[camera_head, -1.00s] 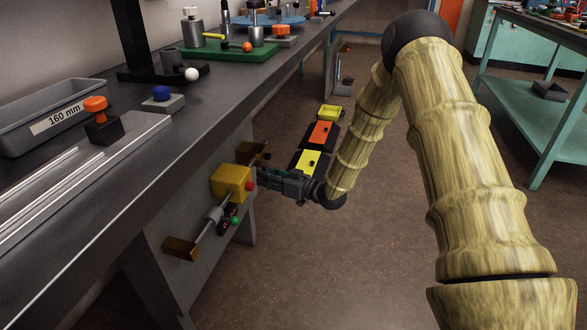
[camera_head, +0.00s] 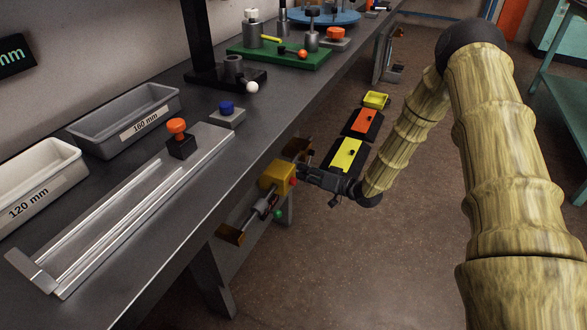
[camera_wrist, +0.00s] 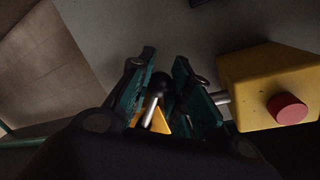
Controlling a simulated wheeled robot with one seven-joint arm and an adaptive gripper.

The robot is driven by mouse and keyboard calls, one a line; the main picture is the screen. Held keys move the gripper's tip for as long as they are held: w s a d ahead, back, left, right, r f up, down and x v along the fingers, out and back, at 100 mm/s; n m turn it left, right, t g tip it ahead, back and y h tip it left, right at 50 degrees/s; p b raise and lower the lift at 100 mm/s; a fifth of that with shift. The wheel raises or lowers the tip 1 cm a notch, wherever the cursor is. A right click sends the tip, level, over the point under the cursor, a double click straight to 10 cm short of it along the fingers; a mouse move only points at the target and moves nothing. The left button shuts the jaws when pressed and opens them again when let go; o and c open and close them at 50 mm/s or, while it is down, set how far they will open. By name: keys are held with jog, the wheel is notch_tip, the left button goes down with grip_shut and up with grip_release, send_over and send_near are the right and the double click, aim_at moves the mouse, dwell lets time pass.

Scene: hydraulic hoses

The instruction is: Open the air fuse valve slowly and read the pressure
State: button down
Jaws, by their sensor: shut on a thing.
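A yellow valve box (camera_head: 275,175) with a red button is mounted under the front edge of the workbench. It shows at the right in the wrist view (camera_wrist: 265,85), with its red button (camera_wrist: 288,108). My gripper (camera_head: 308,177) is just right of the box. In the wrist view my gripper (camera_wrist: 165,68) is shut on a small lever with a metal stem and a black knob (camera_wrist: 159,84). A yellow triangular piece (camera_wrist: 152,120) shows behind the stem. The fingers partly hide the lever. I cannot make out a pressure reading.
A rod with a green knob (camera_head: 279,214) and a brown end plate (camera_head: 230,234) hang below the bench edge. Grey and white bins, metal rails (camera_head: 120,225) and an orange-topped block (camera_head: 178,140) are on the bench. Yellow and orange units (camera_head: 347,155) stand beyond my gripper.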

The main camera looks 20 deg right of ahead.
jog(key=shift+s, duration=0.1)
dwell(0.5)
jog(key=c, duration=1.3)
grip_release()
jog(key=shift+o, duration=0.2)
jog(key=shift+r, duration=0.1)
jog(key=v, duration=1.2)
